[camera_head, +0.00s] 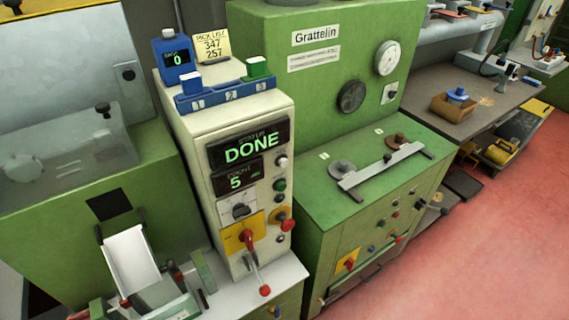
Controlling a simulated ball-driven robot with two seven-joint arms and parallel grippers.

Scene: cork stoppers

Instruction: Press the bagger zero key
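A cream control cabinet (195,157) stands left of centre. Its upper display (249,146) reads DONE and its lower display (237,176) reads 5. A column on its right side holds a white button (282,161), a green button (279,185) and a red knob (287,225). A dark rotary switch (240,210) and a red-handled switch (248,238) on a yellow plate sit lower left. A lever with a red ball (264,290) sticks out at the bottom. I cannot read which control is the zero key. Neither gripper is in view.
On the cabinet top are a blue box reading 0 (178,71), a note reading 347 and 257 (213,46) and a blue numbered rack (228,94). A white chute (129,258) is at lower left. A green machine (350,190) stands right. Red floor (480,240) is open at right.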

